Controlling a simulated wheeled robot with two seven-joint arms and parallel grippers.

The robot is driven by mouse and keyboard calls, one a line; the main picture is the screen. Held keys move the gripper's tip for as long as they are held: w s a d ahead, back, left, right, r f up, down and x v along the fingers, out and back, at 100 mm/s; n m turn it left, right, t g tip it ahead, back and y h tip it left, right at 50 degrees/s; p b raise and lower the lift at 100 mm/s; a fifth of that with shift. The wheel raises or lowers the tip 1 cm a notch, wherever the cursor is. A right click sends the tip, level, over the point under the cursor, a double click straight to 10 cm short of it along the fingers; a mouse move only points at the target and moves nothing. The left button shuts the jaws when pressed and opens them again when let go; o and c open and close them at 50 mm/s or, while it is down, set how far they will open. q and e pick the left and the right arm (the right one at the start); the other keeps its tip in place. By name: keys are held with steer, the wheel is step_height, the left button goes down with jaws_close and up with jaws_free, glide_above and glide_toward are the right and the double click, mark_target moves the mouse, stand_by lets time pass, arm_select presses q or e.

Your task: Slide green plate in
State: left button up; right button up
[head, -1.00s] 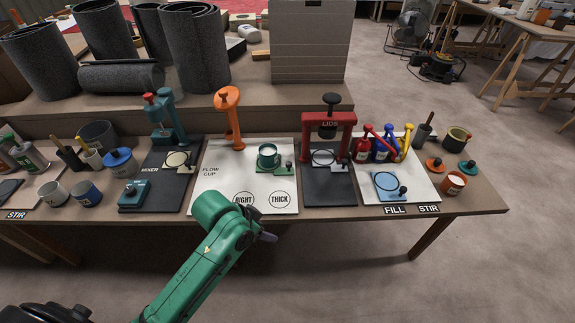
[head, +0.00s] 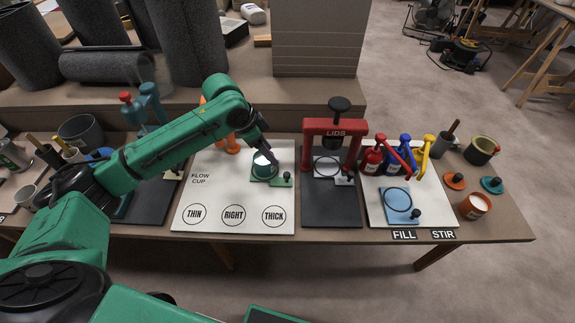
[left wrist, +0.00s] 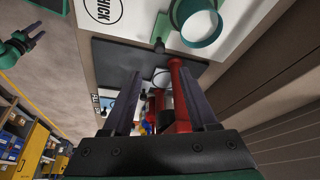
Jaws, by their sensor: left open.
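The green plate (head: 282,180) lies on the white flow cup board, with a small dark knob on its right part. A green cup (head: 263,166) stands on it, partly hidden by my left gripper (head: 268,153). My left gripper is open and above or beside the cup; contact cannot be told. In the left wrist view, the green plate (left wrist: 163,32) and the cup's ring (left wrist: 197,22) are at the top, beyond the spread fingers (left wrist: 165,100). My right gripper (left wrist: 40,35) shows small at the upper left there, fingers apart and empty.
An orange stand (head: 232,143) rises behind the cup. The red lids press (head: 336,126) stands to the right on a dark mat (head: 331,211). Red, blue and yellow pump bottles are farther right. The board's front (head: 250,226) is clear.

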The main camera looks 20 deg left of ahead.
arm_select(q)
glide_toward(286, 174)
steer(key=x, duration=0.3)
steer(key=shift+s+d+f+b, duration=0.15)
steer(key=shift+f+b, duration=0.15)
steer(key=shift+b, duration=0.05)
steer(key=x, duration=0.4)
steer(key=shift+w+d+f, duration=0.1)
steer(key=shift+w+f, duration=0.15)
steer(key=shift+f, duration=0.05)
steer(key=shift+f+b, duration=0.2)
steer(key=shift+b, duration=0.1)
steer(key=shift+d, duration=0.1)
steer(key=shift+c, duration=0.6)
jaws_close()
arm_select(e)
steer(key=shift+s+f, duration=0.8)
steer(key=shift+s, duration=0.2)
steer(key=shift+r, duration=0.1)
